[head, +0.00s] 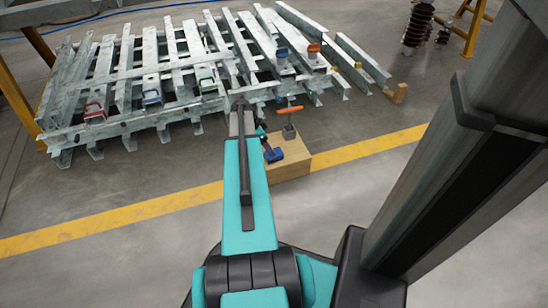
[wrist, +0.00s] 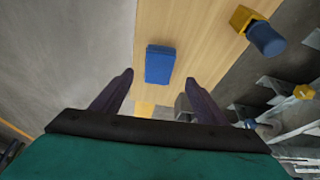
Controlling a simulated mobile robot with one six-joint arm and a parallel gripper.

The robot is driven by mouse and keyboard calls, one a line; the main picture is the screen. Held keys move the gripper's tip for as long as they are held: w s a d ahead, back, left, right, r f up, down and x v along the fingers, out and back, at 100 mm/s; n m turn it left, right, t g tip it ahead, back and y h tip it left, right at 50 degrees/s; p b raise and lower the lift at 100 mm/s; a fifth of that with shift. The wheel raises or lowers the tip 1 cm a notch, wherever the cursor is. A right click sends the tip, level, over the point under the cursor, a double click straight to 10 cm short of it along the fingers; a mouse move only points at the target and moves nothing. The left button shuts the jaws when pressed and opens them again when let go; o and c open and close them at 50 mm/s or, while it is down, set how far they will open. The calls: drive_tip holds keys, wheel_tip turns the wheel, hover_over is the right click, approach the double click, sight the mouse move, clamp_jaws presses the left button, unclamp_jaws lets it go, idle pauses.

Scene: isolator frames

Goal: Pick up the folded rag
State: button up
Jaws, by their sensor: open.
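The folded rag (wrist: 160,64) is a small blue block-shaped bundle lying on a light wooden surface in the wrist view. In the head view the blue rag (head: 273,155) lies on top of a wooden box (head: 290,172), beside my arm. My gripper (wrist: 159,77) is open, with one dark finger to each side of the rag's near end in the wrist picture. Nothing is held. I cannot tell how far the fingertips are above the surface. In the head view my arm largely hides the gripper.
An orange-handled tool (head: 289,122) stands at the box's back edge. A large stack of galvanized steel beams (head: 150,70) lies behind, with several coloured clamp-like items on it. A yellow piece with a blue cylinder (wrist: 264,38) shows at the wrist view's upper right. Floor in front is clear.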

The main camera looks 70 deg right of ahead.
sight(280, 155)
drive_tip(key=shift+s+d+f, duration=0.15)
drive_tip(key=shift+s+f, duration=0.05)
drive_tip(key=shift+f, duration=0.35)
drive_tip(key=shift+f, duration=0.1)
drive_tip(key=shift+b+x, duration=1.65)
drive_tip(key=shift+x, duration=0.85)
drive_tip(key=shift+s, duration=0.1)
drive_tip(key=c, duration=1.1)
